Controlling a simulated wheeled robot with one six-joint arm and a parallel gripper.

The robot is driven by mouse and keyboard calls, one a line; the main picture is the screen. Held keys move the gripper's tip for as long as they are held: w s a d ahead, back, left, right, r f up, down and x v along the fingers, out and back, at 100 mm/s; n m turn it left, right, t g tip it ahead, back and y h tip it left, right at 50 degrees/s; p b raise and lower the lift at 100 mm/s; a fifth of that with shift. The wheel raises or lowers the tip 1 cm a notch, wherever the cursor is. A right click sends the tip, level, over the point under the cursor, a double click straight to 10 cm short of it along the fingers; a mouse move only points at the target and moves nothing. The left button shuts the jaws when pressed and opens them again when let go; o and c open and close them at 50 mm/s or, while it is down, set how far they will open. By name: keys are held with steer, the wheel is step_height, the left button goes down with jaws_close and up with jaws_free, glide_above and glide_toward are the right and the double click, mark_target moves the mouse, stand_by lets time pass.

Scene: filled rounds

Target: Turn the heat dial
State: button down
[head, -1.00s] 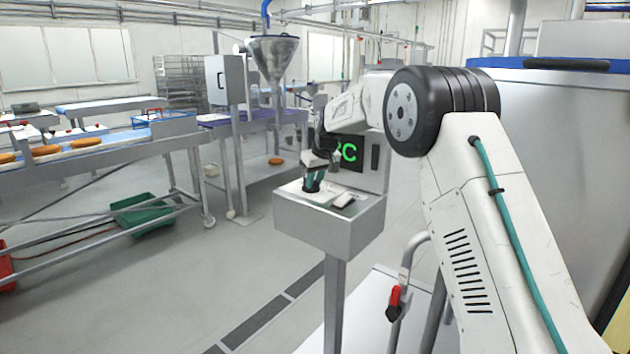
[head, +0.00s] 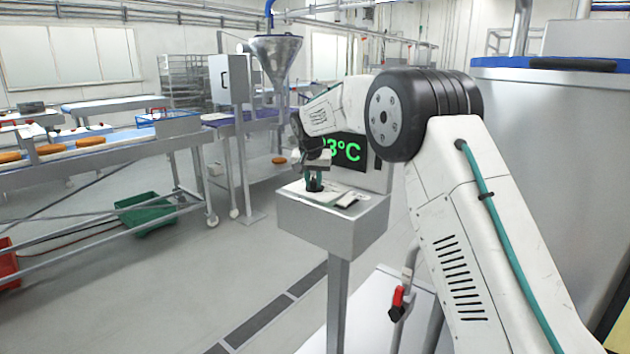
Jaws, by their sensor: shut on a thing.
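A steel control stand (head: 332,232) with a pale top panel stands in the middle of the view. My gripper (head: 314,184) points down onto the left part of that panel and is shut on the heat dial. The fingers cover the dial, so its mark and angle cannot be read. Behind the panel, a black display (head: 350,150) shows green characters ending in "3°C". My arm hides the display's left part.
A small flat pale piece (head: 347,199) lies on the panel right of my gripper. A conveyor (head: 100,160) with orange-brown rounds runs at left. A large steel vessel (head: 550,140) stands at right.

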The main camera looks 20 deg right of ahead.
steer(key=shift+a+m, duration=0.15)
steer(key=shift+m, duration=0.45)
steer(key=c, duration=1.3)
jaws_free()
steer(key=shift+r, duration=0.1)
steer(key=v, duration=0.7)
steer(key=shift+a+r, duration=0.15)
steer(key=shift+r, duration=0.1)
